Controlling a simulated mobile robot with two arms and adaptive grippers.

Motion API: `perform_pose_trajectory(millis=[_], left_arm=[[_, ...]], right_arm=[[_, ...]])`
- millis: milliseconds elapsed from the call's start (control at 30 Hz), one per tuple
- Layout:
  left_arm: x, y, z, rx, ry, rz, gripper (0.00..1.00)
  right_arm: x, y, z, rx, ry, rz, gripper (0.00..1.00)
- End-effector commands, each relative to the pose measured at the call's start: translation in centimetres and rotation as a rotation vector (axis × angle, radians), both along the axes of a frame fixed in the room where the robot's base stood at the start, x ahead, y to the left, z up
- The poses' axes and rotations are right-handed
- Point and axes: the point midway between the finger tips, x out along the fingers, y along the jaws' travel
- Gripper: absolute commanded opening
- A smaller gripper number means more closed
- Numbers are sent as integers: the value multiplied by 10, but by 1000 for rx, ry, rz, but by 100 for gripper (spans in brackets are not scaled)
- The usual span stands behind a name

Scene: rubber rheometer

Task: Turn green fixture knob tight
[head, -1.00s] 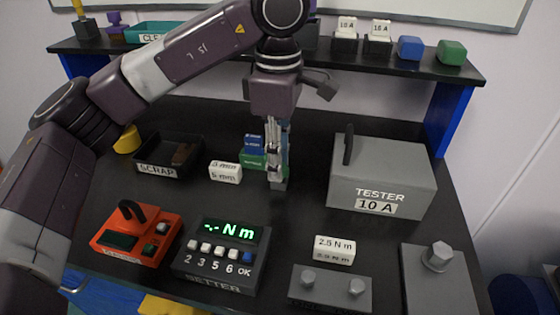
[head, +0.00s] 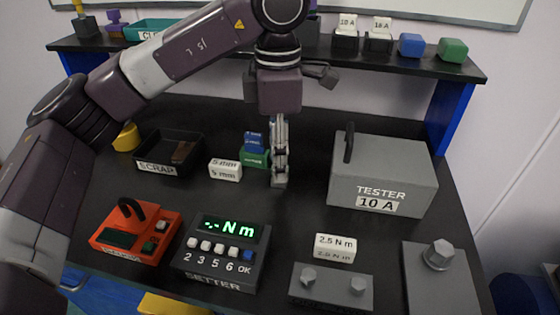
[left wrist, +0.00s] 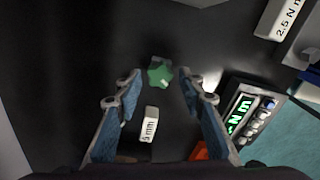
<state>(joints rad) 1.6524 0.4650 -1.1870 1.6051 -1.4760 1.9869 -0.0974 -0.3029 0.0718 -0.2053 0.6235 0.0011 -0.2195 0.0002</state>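The green knob (left wrist: 160,76) shows in the left wrist view as a star shape on a small grey base, between my left fingertips (left wrist: 160,80). The fingers are apart, one on each side of it, with no visible contact. In the head view my left gripper (head: 279,165) points straight down and is seen edge-on. A grey base (head: 279,183) shows at its fingertips; the knob is hidden there behind the fingers. My right gripper is not in view.
A white 5 mm block (head: 225,170) and a green box with a blue one on top (head: 254,158) stand left of the gripper. The tester (head: 382,175) is to the right, the setter (head: 222,255) in front. The scrap tray (head: 150,168) is further left.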

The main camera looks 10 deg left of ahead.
Motion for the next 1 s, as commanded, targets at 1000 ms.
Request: perform_pose_trajectory(millis=[1000], left_arm=[[-1,-1,-1,0,0,788,36]], right_arm=[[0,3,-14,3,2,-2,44]])
